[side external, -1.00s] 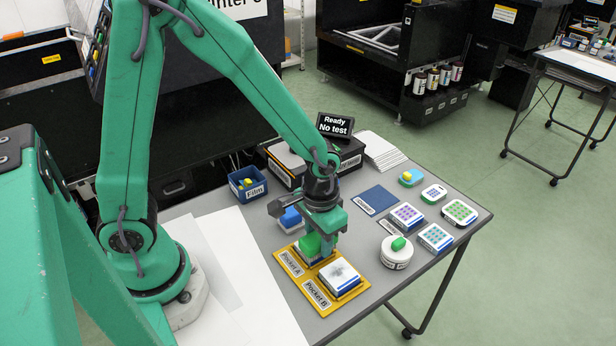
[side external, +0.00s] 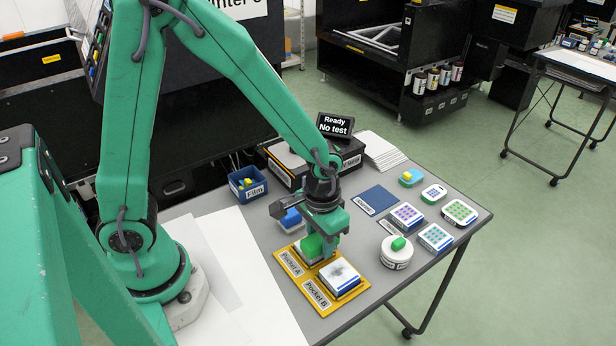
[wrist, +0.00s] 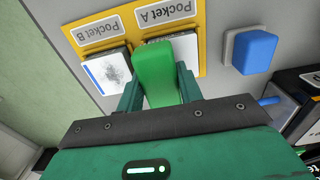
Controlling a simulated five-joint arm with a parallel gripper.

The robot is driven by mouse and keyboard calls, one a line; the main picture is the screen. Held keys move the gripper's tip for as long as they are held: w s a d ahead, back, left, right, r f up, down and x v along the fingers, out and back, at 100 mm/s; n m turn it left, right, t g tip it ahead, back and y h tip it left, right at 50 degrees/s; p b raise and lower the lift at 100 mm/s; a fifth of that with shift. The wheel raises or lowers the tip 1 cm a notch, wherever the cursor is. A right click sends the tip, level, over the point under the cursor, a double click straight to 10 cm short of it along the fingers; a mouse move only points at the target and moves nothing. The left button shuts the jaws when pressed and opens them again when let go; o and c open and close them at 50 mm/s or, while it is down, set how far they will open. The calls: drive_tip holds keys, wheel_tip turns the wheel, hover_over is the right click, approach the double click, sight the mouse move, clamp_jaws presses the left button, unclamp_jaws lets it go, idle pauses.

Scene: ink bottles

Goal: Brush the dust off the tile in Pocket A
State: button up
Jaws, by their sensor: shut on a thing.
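My gripper (side external: 320,236) is shut on a green block-shaped tool (wrist: 163,75), one finger on each side of it. The tool is over Pocket A of the yellow two-pocket tray (side external: 283,269). The tile in Pocket A (wrist: 187,60) is white where it shows beside the tool in the wrist view; most of it is hidden. I cannot tell whether the tool's underside touches it. The tile in Pocket B (side external: 341,283) has a grey smudge on its white top, which also shows in the wrist view (wrist: 107,76).
A blue-topped block (side external: 290,219) stands just behind the tray. A blue mat (side external: 377,199), several patterned tiles, a Film bin (side external: 248,183) and a "Ready / No test" display (side external: 336,125) are farther back.

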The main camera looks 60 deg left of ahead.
drive_tip(key=shift+a, duration=1.1)
drive_tip(key=shift+r, duration=0.1)
drive_tip(key=shift+a, duration=1.7)
drive_tip(key=shift+r, duration=2.9)
drive_tip(key=shift+r, duration=0.1)
wheel_tip(320, 180, up, 3)
drive_tip(key=shift+f, duration=0.1)
